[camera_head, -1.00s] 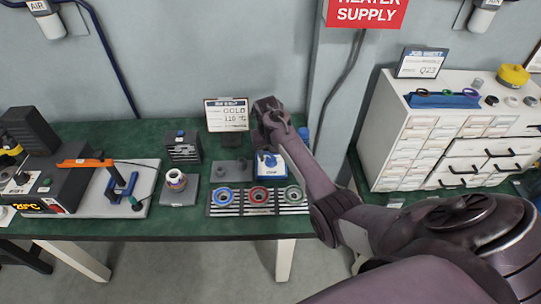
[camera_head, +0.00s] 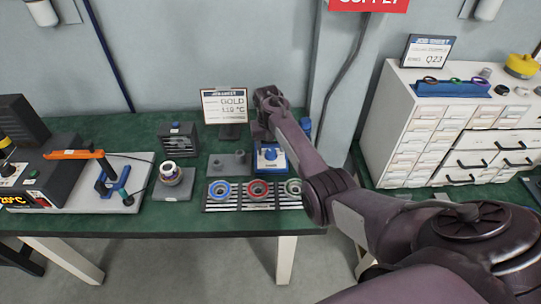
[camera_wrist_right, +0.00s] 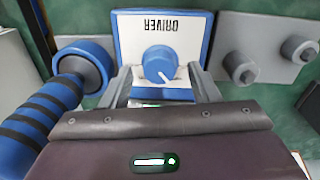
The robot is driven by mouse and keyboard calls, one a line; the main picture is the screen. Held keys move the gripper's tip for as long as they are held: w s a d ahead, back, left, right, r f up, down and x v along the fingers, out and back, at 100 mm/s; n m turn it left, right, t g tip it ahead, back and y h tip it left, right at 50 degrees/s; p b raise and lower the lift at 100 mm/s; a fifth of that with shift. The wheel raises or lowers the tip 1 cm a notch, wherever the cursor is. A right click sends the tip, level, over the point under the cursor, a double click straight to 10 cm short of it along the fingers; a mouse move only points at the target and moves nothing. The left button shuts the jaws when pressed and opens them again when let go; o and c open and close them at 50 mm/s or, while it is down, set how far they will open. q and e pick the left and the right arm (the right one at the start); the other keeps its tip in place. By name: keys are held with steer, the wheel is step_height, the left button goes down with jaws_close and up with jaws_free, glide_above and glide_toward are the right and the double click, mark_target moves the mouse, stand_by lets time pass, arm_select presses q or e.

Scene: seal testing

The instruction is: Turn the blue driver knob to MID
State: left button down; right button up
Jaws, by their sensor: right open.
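The driver box (camera_head: 279,168) has a white face and blue edge and stands on the green bench. Its blue knob (camera_wrist_right: 159,64) has a white pointer line, angled toward the lower right in the right wrist view; the lettering "DRIVER" is upside down there. The knob also shows in the head view (camera_head: 270,152). I cannot read a MID mark. My right gripper (camera_wrist_right: 162,82) is open, its two fingers apart on either side of the knob's near side, with no clear contact. In the head view the right gripper (camera_head: 266,122) is above and behind the box. My left gripper is out of view.
A rack with blue, red and green rings (camera_head: 258,190) lies in front of the box. A grey block with pegs (camera_head: 230,162) stands to its left. A job card (camera_head: 224,104) stands behind.

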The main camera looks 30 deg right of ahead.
steer(key=shift+f, duration=0.5)
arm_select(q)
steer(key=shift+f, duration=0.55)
arm_select(e)
steer(key=shift+c, duration=0.2)
steer(key=c, duration=0.9)
